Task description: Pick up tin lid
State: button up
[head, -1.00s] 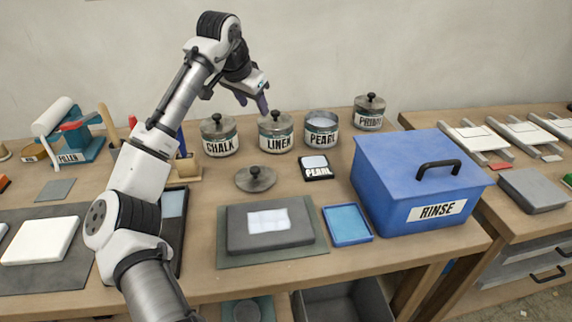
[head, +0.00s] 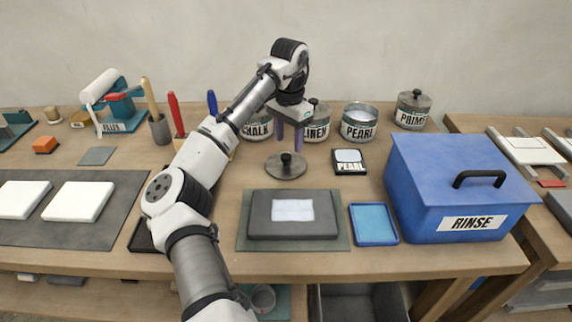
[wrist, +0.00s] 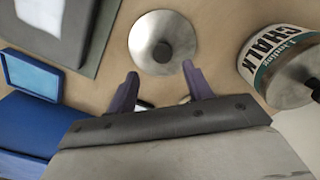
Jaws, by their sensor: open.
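The tin lid (head: 286,167) is a round grey metal disc with a dark knob, lying flat on the wooden table in front of the tins. It also shows in the wrist view (wrist: 162,43), just beyond my fingertips. My gripper (head: 289,135) is open and empty, pointing down above and slightly behind the lid. In the wrist view its two purple fingers (wrist: 158,78) are apart, with the lid's knob roughly in line with the gap. The open PEARL tin (head: 359,121) has no lid on it. My gripper partly hides the LINEN tin (head: 316,122).
The CHALK tin (head: 257,128) and PRIME tin (head: 412,110) stand along the back. A small PEARL card (head: 349,162) lies right of the lid. A grey slab (head: 292,215), blue tray (head: 374,224) and blue RINSE box (head: 455,185) are nearer.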

aim_at(286, 156)
jog(key=f, duration=0.1)
jog(key=f+p, duration=0.1)
jog(key=f, duration=0.3)
jog(key=shift+a, duration=0.4)
jog(key=c, duration=1)
jog(key=shift+r, duration=0.1)
jog(key=shift+c, duration=0.2)
